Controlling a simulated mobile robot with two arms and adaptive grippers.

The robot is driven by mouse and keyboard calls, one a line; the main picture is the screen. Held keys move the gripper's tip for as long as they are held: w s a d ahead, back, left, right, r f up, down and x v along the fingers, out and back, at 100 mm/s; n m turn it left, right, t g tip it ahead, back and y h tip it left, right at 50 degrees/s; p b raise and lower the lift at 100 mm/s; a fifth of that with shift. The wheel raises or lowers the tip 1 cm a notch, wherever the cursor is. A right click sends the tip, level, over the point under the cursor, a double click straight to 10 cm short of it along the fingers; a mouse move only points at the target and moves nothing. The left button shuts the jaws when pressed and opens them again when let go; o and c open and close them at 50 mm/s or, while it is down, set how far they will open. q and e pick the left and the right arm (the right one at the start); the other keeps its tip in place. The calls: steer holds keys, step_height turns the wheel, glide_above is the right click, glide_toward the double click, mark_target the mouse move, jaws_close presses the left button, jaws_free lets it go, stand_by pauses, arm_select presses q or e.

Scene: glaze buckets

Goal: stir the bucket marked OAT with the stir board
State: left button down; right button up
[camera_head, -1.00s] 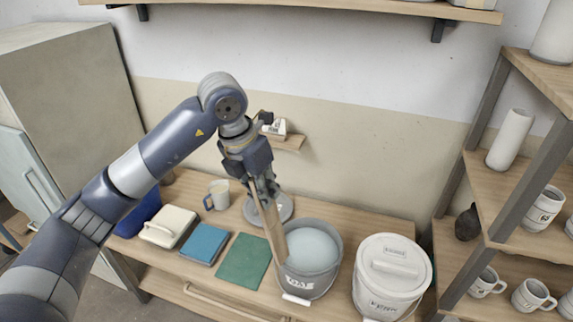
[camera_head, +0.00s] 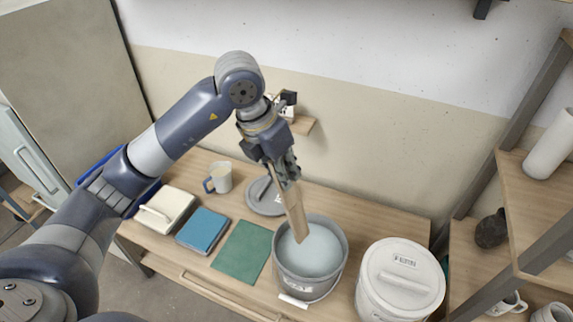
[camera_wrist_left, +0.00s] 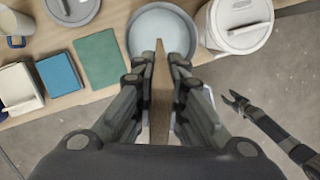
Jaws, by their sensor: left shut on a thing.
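My left gripper (camera_head: 287,178) is shut on the wooden stir board (camera_head: 296,213), which hangs down tilted from its fingers. The board's lower end is over the opening of a grey bucket (camera_head: 308,287) of pale blue glaze. I cannot tell whether its tip touches the glaze. The bucket's front label is too blurred to read. In the left wrist view the board (camera_wrist_left: 160,95) sits between both fingers and points at the bucket (camera_wrist_left: 134,38). My right gripper (camera_wrist_left: 229,98) shows small at the right of that view, away from the bucket, its fingers apart.
A white lidded bucket (camera_head: 401,283) stands close right of the grey one. A round grey lid (camera_head: 262,197) lies behind it. A green mat (camera_head: 242,252), blue box (camera_head: 202,230), cream box (camera_head: 165,210) and jug (camera_head: 220,177) are left. Shelves (camera_head: 530,215) stand at right.

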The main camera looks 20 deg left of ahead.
mark_target(299, 221)
arm_select(q)
steer(key=x, duration=0.1)
steer(key=b+x, duration=0.1)
steer(key=x, duration=0.1)
steer(key=shift+s+f, duration=0.1)
steer(key=shift+s, duration=0.25)
steer(key=b+x, duration=0.3)
steer(key=shift+a+f, duration=0.15)
steer(key=shift+f, duration=0.1)
steer(key=shift+f+b, duration=0.35)
steer(key=shift+b, duration=0.25)
steer(key=b+x, duration=0.4)
steer(key=x, duration=0.1)
steer(key=shift+s+a+f, duration=0.1)
steer(key=shift+s, duration=0.15)
steer(key=b+x, duration=0.1)
steer(key=x, duration=0.1)
steer(key=b+x, duration=0.4)
steer(key=shift+s+a+f, duration=0.1)
steer(key=shift+s+f, duration=0.05)
steer(key=shift+s, duration=0.15)
arm_select(e)
step_height(299, 221, down, 15)
steer(key=s, duration=0.1)
steer(key=shift+s+d, duration=0.2)
steer(key=shift+d, duration=0.05)
